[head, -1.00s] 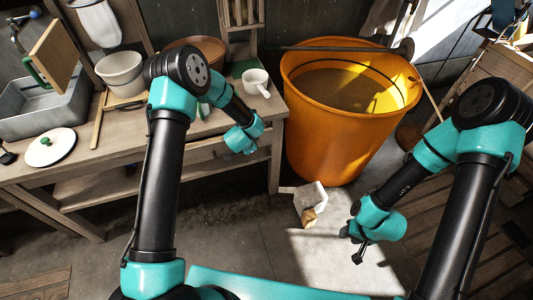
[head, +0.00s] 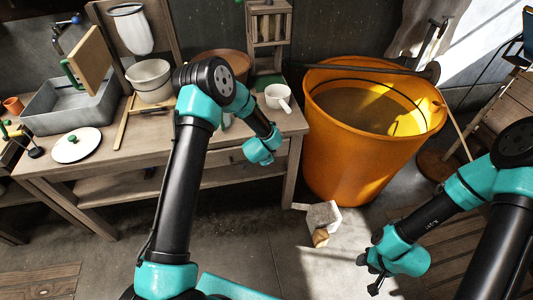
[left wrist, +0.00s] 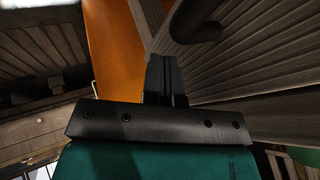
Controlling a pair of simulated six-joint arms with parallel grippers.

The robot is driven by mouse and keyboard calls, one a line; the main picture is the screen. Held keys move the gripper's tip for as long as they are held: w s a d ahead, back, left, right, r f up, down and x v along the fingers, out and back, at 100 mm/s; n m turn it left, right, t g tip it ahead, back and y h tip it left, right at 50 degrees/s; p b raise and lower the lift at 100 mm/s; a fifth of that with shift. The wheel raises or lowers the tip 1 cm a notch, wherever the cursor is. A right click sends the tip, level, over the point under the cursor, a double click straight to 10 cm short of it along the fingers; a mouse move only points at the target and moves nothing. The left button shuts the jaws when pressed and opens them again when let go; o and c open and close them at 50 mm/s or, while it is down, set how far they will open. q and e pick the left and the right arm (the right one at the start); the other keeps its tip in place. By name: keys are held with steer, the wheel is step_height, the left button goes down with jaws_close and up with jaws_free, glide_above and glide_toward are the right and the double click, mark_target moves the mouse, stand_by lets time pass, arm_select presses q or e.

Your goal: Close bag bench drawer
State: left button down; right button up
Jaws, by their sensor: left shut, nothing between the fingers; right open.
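The bag bench (head: 60,185) is a wooden workbench at the left of the head view, with a white bag (head: 131,32) hanging over its back. The drawer (head: 232,156) is under the right part of its top, partly hidden by my left arm; how far it stands out is unclear. My left wrist is in front of the drawer, with the fingers hidden in the head view. In the left wrist view my left gripper (left wrist: 164,75) is shut and empty, close to grooved wood and a dark, blurred bar. My right gripper (head: 370,272) is open and empty, low at the right.
A large orange tub (head: 345,160) stands just right of the bench. A small open box (head: 321,220) lies on the floor before it. A white cup (head: 276,96), a bucket (head: 150,82) and a grey tray (head: 70,112) are on the bench top.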

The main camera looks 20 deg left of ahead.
arm_select(q)
steer(key=s+d+f+v, duration=0.1)
steer(key=v, duration=1)
steer(key=shift+s+d, duration=0.2)
steer(key=shift+s, duration=0.1)
steer(key=shift+r, duration=0.1)
steer(key=d+f+n+t+y, duration=0.1)
steer(key=d+f+t+y, duration=0.15)
steer(key=f+y, duration=0.35)
steer(key=s+d+f+t+y, duration=0.2)
steer(key=s+d+f+y, duration=0.1)
steer(key=s+y, duration=0.3)
steer(key=shift+s+d, duration=0.55)
steer(key=shift+d, duration=0.2)
steer(key=shift+w, duration=0.1)
